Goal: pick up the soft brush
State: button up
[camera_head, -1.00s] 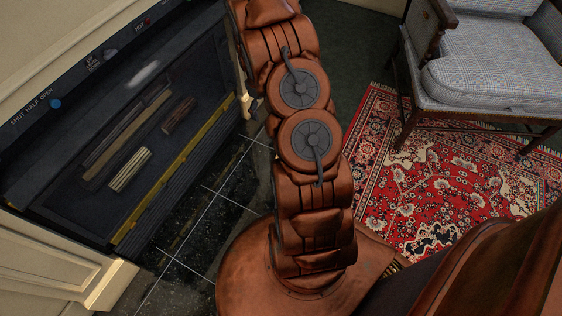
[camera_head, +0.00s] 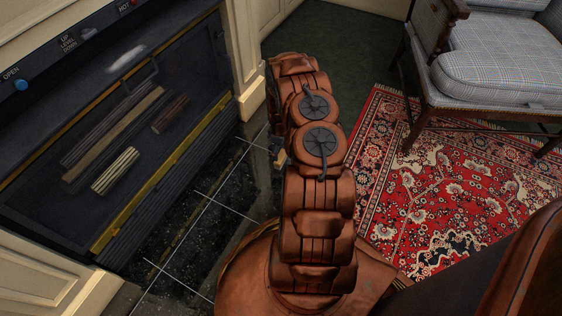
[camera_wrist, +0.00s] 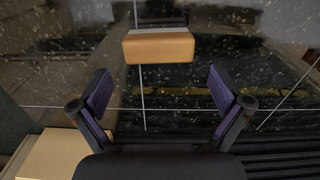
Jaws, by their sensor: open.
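The soft brush appears to be the tan wooden block with a pale grey strip along its far edge (camera_wrist: 158,47), lying on the dark speckled tiles in the wrist view. In the head view, a small tan piece beside my arm (camera_head: 279,157) is probably the same block, mostly hidden by the arm. My gripper (camera_wrist: 160,80) is open in the wrist view, its two purple-padded fingers wide apart. The block sits beyond the fingertips, roughly centred between them, and nothing is held. In the head view my arm hides the gripper.
A dark fireplace recess (camera_head: 60,215) with several log-like pieces (camera_head: 115,172) and a brass strip (camera_head: 165,172) is at left. Black tiles (camera_head: 190,235) lie in front of it. A red patterned rug (camera_head: 450,205) and a checked armchair (camera_head: 500,65) are at right.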

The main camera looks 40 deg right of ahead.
aim_at(281, 156)
jog(key=shift+s+d+f+b, duration=0.1)
jog(key=shift+f+b, duration=1.55)
jog(key=shift+f, duration=1.45)
jog(key=shift+r, duration=0.1)
jog(key=c, duration=0.8)
